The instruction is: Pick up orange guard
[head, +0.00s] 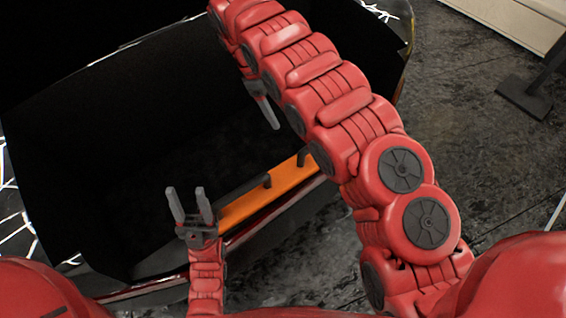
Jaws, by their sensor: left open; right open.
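The orange guard (270,196) is a long orange bar slanting up to the right along the lower edge of the dark panel. Dark upright pieces show along its upper side. Its right end passes behind my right arm. My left gripper (186,192) is open and empty, its two grey fingers pointing up beside the guard's left end; I cannot tell if they touch. My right gripper (268,112) is above the guard, in front of the dark panel, and is open. It is partly hidden by my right arm.
A large black panel (110,130) fills the left and centre. White streaked patches show at its left edge. Dark stained floor (460,120) lies open at the right. A black stand (530,90) and a pale ledge (510,22) are at the upper right.

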